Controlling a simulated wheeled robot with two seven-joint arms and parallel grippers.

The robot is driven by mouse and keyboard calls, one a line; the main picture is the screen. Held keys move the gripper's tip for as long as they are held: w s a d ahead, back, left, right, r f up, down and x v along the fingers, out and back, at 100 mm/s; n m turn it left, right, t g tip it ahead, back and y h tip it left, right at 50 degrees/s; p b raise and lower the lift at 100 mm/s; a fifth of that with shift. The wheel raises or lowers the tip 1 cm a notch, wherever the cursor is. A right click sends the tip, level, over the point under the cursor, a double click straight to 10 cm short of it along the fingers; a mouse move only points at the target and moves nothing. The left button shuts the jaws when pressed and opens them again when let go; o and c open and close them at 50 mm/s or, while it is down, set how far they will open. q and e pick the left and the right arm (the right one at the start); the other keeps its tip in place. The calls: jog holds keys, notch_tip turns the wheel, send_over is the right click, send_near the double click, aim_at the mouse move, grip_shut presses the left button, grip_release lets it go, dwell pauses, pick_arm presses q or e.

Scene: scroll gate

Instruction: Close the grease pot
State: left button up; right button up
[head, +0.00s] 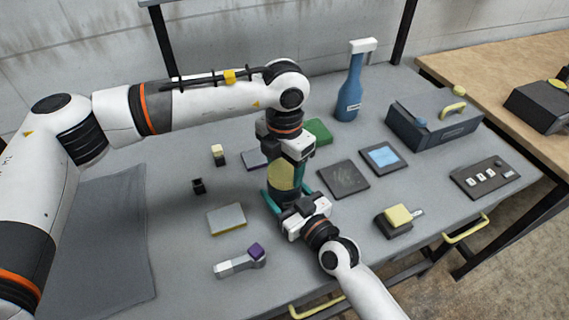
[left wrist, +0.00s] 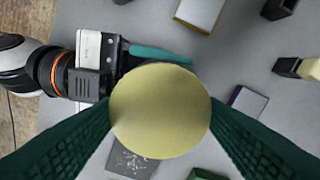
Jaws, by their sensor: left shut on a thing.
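A round yellow lid (left wrist: 160,110) fills the middle of the left wrist view, between the two dark green fingers of my left gripper (left wrist: 160,118). In the head view the left gripper (head: 284,172) points down and is shut on the lid (head: 281,177). A dark pot body (head: 284,195) shows just below the lid. I cannot tell whether lid and pot touch. My right gripper (head: 283,199) comes in from the lower right with a teal finger beside the pot. Its other finger is mostly hidden, so its grip is unclear.
A grey-yellow block (head: 226,219) and a purple-ended tool (head: 240,261) lie at the front left. A blue bottle (head: 350,88), a dark toolbox (head: 434,120), flat dark plates (head: 343,179) and a yellow-topped block (head: 397,219) stand to the right. The left tabletop is mostly clear.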

pick_arm(q)
jog(key=o, duration=1.2)
notch_tip(320, 180, up, 12)
jog(key=shift+r, duration=0.1)
pick_arm(e)
jog(key=o, duration=2)
jog(key=shift+c, duration=0.2)
